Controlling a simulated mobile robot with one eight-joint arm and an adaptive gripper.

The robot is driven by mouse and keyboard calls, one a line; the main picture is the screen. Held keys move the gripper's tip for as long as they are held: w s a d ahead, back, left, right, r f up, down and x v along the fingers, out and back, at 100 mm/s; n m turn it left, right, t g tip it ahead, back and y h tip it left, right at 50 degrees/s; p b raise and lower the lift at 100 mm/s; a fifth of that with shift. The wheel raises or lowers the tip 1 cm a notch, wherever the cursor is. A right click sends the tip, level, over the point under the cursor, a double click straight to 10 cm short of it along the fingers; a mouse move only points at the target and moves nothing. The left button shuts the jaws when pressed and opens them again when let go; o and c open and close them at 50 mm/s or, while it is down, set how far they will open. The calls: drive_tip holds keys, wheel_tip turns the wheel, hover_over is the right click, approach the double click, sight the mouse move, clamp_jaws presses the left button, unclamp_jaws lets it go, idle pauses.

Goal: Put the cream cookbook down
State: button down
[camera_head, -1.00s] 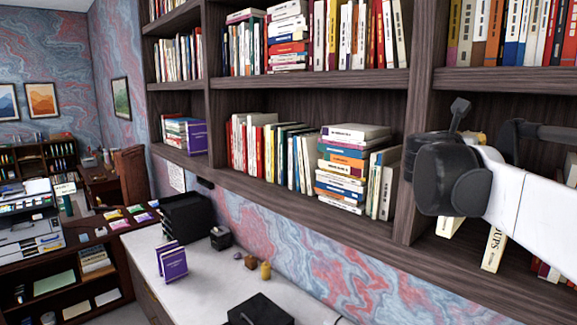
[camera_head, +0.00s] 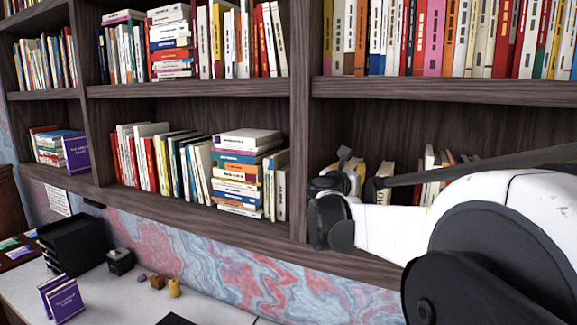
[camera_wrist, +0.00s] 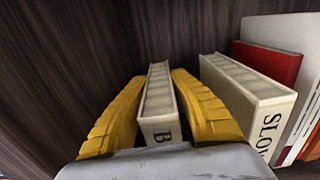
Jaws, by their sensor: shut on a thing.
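The cream cookbook (camera_wrist: 158,103) is between the two yellow fingers of my gripper (camera_wrist: 157,78) in the wrist view. Its spine faces the camera and shows a letter B. My gripper is shut on it, one finger along each side. In the head view my gripper (camera_head: 358,168) is inside the right shelf compartment, mostly hidden behind my dark wrist. I cannot tell whether the book's lower edge touches the shelf.
A cream book lettered SLO (camera_wrist: 250,95) leans just right of the held one, with a red book (camera_wrist: 268,65) beyond. Dark wood backs the compartment. A vertical divider (camera_head: 300,130) and a shelf above (camera_head: 440,91) bound it. Left of the held book looks clear.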

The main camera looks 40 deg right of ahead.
drive_tip(key=shift+s+f, duration=0.1)
drive_tip(key=c, duration=1.2)
unclamp_jaws()
drive_tip(key=shift+c, duration=0.2)
